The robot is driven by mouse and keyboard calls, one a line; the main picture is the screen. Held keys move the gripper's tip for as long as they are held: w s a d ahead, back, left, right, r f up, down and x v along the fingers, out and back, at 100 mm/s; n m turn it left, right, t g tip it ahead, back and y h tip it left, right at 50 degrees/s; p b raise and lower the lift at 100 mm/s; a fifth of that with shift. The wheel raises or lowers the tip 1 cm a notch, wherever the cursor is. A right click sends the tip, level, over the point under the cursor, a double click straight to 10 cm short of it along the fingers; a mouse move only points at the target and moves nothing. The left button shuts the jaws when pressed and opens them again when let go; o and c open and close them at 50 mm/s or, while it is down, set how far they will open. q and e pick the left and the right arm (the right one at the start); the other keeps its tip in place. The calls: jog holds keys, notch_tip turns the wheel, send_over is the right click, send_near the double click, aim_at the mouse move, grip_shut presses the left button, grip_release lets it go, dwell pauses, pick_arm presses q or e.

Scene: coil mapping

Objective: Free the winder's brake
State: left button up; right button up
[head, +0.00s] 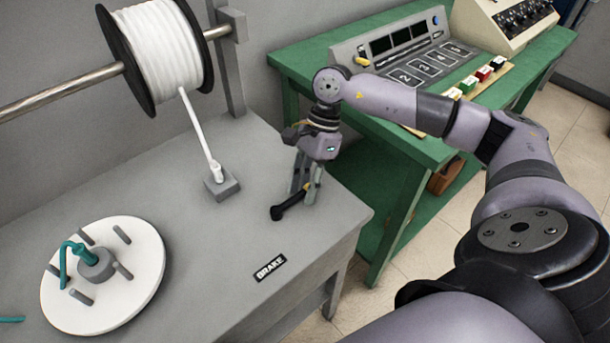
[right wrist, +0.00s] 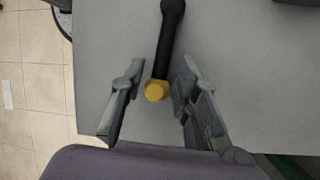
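The brake lever (head: 291,203) is a short black handle on the grey bench, behind the BRAKE label (head: 270,268). The lever also shows in the right wrist view (right wrist: 167,45), with a round black end at the top and a yellow tip (right wrist: 155,91). My right gripper (head: 306,195) points down over the lever. In the right wrist view its two fingers (right wrist: 160,80) are apart, one on each side of the yellow tip, with gaps visible between. Whether the fingers reach the lever's height is hard to tell. My left gripper is not in view.
A white cable spool (head: 155,50) hangs on a rod, its cable running to a grey block (head: 221,185). A white disc (head: 140,275) with pegs and a teal wire sits front left. A green table (head: 400,190) with a control panel (head: 405,50) stands right.

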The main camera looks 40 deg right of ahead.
jog(key=shift+o, duration=0.8)
jog(key=v, duration=1.2)
jog(key=shift+c, duration=0.4)
